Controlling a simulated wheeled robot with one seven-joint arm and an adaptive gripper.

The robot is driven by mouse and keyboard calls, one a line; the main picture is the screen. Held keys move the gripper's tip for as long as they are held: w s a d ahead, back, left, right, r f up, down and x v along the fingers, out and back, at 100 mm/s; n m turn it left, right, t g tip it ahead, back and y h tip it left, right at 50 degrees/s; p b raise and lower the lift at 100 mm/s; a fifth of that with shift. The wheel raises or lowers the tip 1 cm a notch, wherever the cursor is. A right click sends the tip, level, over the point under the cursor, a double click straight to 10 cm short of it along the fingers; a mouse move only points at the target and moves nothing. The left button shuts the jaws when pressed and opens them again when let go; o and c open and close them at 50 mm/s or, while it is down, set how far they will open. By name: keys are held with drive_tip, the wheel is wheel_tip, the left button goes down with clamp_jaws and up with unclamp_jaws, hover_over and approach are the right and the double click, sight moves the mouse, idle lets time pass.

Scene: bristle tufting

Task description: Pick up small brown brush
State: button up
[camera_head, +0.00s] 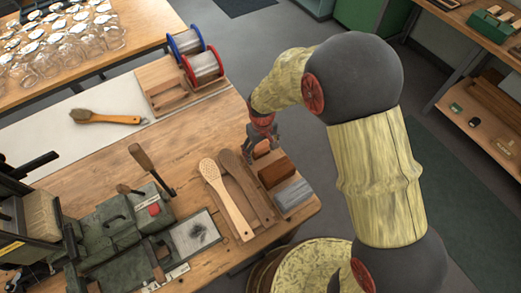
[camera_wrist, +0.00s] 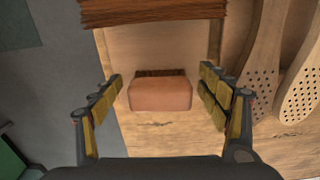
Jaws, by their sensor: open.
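A small brown brush (camera_wrist: 160,95) with a smooth block and a dark bristle strip lies between my gripper's fingers in the wrist view. In the head view it is partly hidden behind my gripper, at the far end of a wooden tray (camera_wrist: 120,62). My gripper (camera_head: 263,143) is open above it. In the wrist view, the padded fingers of my gripper (camera_wrist: 162,98) stand to the left and right of the brush, with a gap on each side.
A larger reddish-brown block (camera_head: 276,172) and a grey block (camera_head: 294,195) lie beside it in the tray. Perforated wooden paddles (camera_head: 228,198) lie to the left. Wire spools (camera_head: 203,66) stand at the back. The table's edge is close on the right.

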sight(262, 148)
drive_tip(key=shift+c, duration=0.8)
drive_tip(key=c, duration=1.1)
drive_tip(key=shift+r, duration=0.6)
wheel_tip(262, 148, up, 2)
drive_tip(key=shift+r+p, duration=0.25)
drive_tip(key=shift+p, duration=0.55)
drive_tip(key=s+d+r+p, duration=0.2)
drive_tip(key=s+r, duration=0.7)
drive_tip(key=s, duration=0.5)
drive_tip(key=shift+r+p, duration=0.2)
drive_tip(key=shift+p, duration=0.5)
